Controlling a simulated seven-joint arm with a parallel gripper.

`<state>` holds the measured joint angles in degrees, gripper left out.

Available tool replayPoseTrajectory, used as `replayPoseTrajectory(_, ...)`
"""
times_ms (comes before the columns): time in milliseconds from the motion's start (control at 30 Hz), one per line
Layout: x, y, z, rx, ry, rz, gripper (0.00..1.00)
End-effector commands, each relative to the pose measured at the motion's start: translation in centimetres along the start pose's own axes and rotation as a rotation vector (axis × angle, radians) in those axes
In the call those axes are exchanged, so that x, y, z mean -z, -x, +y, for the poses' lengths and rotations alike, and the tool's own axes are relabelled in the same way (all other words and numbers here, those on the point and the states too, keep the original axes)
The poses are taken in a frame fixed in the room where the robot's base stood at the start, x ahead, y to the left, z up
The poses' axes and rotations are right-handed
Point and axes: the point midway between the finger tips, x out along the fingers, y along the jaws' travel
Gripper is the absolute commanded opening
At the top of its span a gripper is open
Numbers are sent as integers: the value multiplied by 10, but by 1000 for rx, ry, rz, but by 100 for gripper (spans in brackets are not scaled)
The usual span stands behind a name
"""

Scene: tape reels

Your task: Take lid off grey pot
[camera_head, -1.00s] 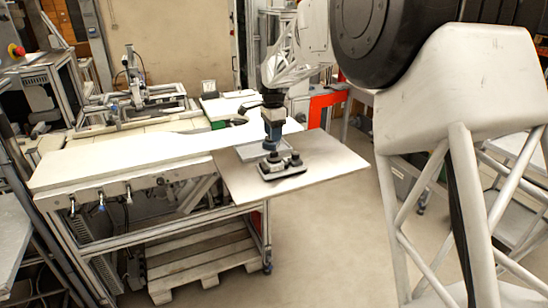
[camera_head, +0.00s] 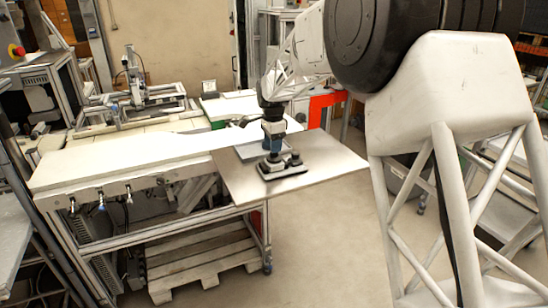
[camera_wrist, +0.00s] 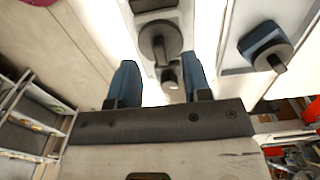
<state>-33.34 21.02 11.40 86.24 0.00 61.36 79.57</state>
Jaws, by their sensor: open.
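A dark grey round piece with a knob (camera_wrist: 160,42), which looks like the lidded grey pot, lies between my blue fingertips in the wrist view. It sits on a pale base with dark parts; where lid and pot meet cannot be made out. In the head view this dark fixture (camera_head: 284,172) rests on the table's front panel. My gripper (camera_head: 271,157) points down over its left part, fingers apart. In the wrist view my gripper (camera_wrist: 162,82) is open, one finger on each side of the piece; contact is not clear.
A blue block with a dark knob (camera_wrist: 265,45) stands on a grey tray to the right in the wrist view. The front panel (camera_head: 235,187) is bare around the fixture. The white worktop (camera_head: 120,160) is clear at left. Machinery stands behind.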

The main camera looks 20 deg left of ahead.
Motion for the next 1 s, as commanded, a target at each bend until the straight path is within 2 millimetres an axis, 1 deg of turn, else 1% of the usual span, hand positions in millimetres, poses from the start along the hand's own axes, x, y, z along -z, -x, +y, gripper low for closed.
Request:
replayPoseTrajectory(100,0,-15,0,-2,0,0,45)
replayPoseTrajectory(200,0,-26,0,-1,0,0,45)
replayPoseTrajectory(300,0,-32,0,0,0,0,45)
replayPoseTrajectory(900,0,-34,0,0,0,0,45)
replayPoseTrajectory(967,0,-34,0,0,0,0,37)
replayPoseTrajectory(1000,0,-34,0,0,0,0,31)
